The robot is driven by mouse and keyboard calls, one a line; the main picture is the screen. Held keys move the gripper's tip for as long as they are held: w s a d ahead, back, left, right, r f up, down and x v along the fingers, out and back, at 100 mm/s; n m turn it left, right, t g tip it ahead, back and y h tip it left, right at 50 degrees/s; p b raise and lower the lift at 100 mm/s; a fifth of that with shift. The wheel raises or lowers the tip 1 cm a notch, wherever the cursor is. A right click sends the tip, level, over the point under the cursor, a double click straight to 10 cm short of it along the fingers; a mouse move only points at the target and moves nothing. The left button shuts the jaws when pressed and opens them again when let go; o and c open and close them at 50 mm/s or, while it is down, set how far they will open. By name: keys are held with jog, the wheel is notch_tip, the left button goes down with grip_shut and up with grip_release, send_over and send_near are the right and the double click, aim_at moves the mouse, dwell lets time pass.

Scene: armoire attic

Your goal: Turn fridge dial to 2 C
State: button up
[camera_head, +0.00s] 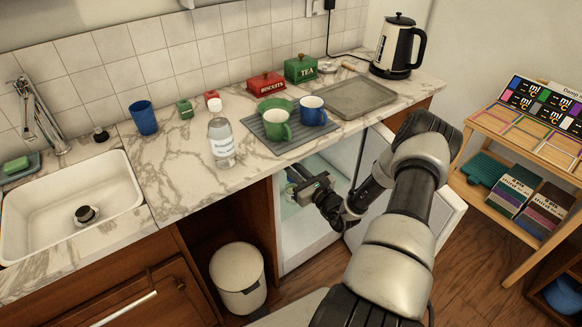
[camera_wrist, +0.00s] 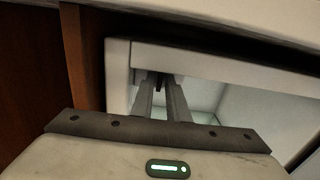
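The white fridge (camera_head: 293,232) stands open under the counter in the head view. Its door (camera_head: 452,208) is swung out to the right, partly behind my arm. My gripper (camera_head: 292,188) reaches into the upper part of the opening. In the wrist view, my gripper (camera_wrist: 159,80) has two fingers with a narrow gap, their tips by the fridge's upper inner edge. The fridge's pale frame (camera_wrist: 118,75) and interior (camera_wrist: 250,115) show around them. A small dark shape is at the tips. I cannot make out the dial, its setting or whether the fingers touch it.
The counter (camera_head: 185,180) overhangs the fridge closely. It carries mugs, tins, a bottle (camera_head: 221,140), a tray (camera_head: 362,97) and a kettle (camera_head: 398,45). A white bin (camera_head: 238,275) stands left of the fridge. A wooden shelf (camera_head: 480,190) is at right.

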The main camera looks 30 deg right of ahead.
jog(key=s+d+p, duration=0.1)
jog(key=s+d, duration=0.1)
jog(key=s, duration=1.5)
jog(key=shift+d+p, duration=0.35)
jog(key=shift+s, duration=0.1)
